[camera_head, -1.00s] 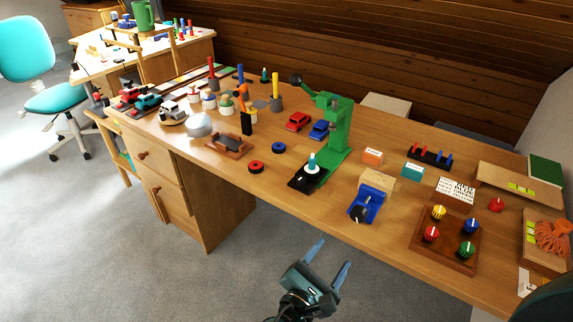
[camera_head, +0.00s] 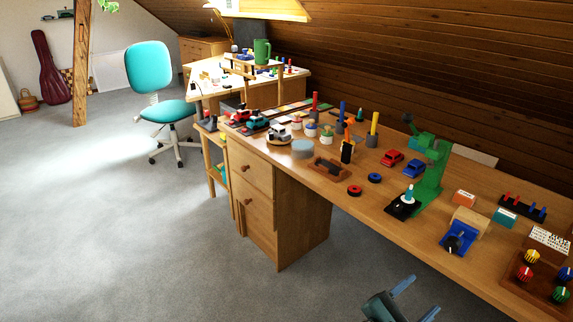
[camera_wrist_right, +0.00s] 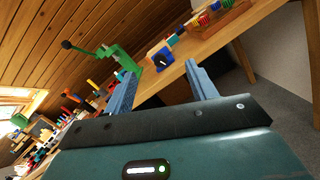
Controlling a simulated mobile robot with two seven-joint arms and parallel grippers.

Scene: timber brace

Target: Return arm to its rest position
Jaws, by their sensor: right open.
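My right gripper (camera_head: 418,298) is at the lower edge of the head view, in front of the wooden desk and apart from it. Its two blue-grey fingers are spread with nothing between them. In the right wrist view the open fingers (camera_wrist_right: 158,88) point toward the desk edge and the green press. My left gripper is in neither view.
The wooden desk (camera_head: 262,185) bears a green press (camera_head: 432,172), a blue device (camera_head: 459,238), toy cars and several knobs. A turquoise chair (camera_head: 150,72) stands at the left. Grey floor (camera_head: 110,235) is clear in front of the desk.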

